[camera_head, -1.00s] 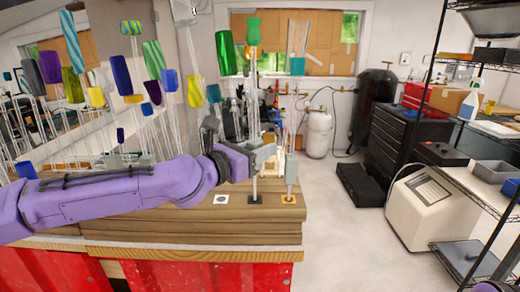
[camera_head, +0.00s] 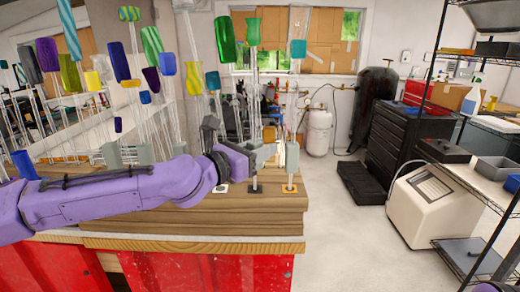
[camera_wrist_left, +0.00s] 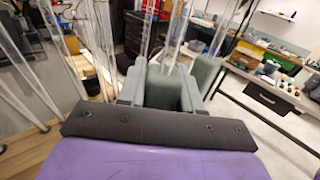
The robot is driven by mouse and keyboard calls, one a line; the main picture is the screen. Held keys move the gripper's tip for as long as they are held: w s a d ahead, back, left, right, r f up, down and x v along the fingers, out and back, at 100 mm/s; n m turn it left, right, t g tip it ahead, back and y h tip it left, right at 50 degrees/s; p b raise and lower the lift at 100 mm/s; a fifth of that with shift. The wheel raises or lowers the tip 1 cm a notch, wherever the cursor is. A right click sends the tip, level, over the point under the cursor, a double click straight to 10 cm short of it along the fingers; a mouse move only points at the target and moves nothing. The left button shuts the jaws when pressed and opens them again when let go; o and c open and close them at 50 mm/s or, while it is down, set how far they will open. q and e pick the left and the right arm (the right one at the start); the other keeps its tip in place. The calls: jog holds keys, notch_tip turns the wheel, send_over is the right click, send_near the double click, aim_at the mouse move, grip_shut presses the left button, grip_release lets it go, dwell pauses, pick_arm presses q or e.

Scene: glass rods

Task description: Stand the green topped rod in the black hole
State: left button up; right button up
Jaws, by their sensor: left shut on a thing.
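The green topped rod (camera_head: 253,32) stands about upright, its clear shaft running down to the black hole's plate (camera_head: 255,189) on the wooden bench. Its lower end meets the plate in the picture; I cannot tell how deep it sits in the hole. My right gripper is not in view.
Beside it, the teal topped rod (camera_head: 298,48) stands at the orange plate (camera_head: 289,189), close to my gripper. A white plate (camera_head: 221,188) lies to the left. Several colour-topped rods crowd the left.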

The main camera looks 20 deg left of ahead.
pick_arm(q)
jog(key=shift+f+b, duration=0.3)
jog(key=o, duration=1.2)
jog(key=shift+s, duration=0.1)
jog(key=p+v, duration=0.2)
jog(key=v, duration=0.8)
jog(key=shift+s, duration=0.15)
jog(key=shift+a, duration=0.1)
